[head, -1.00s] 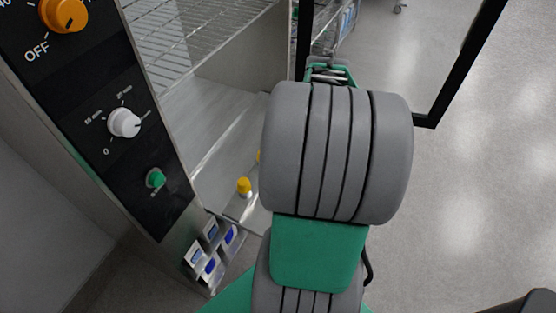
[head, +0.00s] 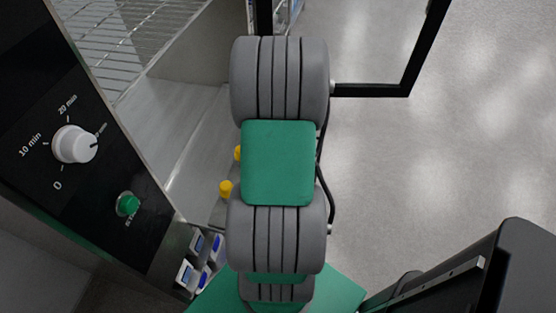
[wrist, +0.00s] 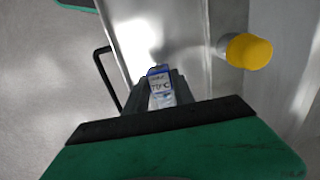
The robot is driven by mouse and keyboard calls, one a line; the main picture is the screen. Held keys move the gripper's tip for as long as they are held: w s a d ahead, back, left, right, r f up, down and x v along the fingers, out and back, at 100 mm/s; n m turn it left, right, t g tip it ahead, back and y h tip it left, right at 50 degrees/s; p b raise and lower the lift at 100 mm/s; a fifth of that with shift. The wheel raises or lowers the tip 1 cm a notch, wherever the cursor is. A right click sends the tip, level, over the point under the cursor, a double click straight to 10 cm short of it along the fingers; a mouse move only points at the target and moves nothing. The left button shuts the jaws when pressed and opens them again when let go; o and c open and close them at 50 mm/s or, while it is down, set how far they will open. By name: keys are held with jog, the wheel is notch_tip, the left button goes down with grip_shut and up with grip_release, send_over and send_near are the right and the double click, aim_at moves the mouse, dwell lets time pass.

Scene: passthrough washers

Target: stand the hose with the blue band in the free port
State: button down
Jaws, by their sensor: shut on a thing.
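In the wrist view my gripper (wrist: 161,90) is shut on a small pale piece with a blue-and-white lettered band (wrist: 159,73). Only its end shows between the fingers, so I cannot tell its full shape or whether it is the hose. It is over a pale metal ledge beside the chamber. A yellow-topped piece (wrist: 249,51) stands to its right, apart from it. In the head view my arm hides the gripper and the held piece. Two yellow-topped pieces, a nearer one (head: 225,189) and a farther one (head: 238,153), show left of my arm. I cannot make out a free port.
A black control panel (head: 70,185) with a white knob (head: 75,145) and green button (head: 128,204) stands at left. Several white-and-blue items (head: 197,243) sit below it. A wire rack (head: 125,35) is behind. A black frame (head: 400,88) stands at right over open floor.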

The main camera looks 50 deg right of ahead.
jog(key=f, duration=0.2)
jog(key=w+f, duration=0.1)
jog(key=shift+f, duration=0.75)
jog(key=shift+f, duration=0.3)
jog(key=c, duration=1.1)
grip_release()
jog(key=shift+o, duration=0.2)
jog(key=shift+r, duration=0.1)
notch_tip(320, 180, up, 13)
jog(key=shift+f, duration=0.2)
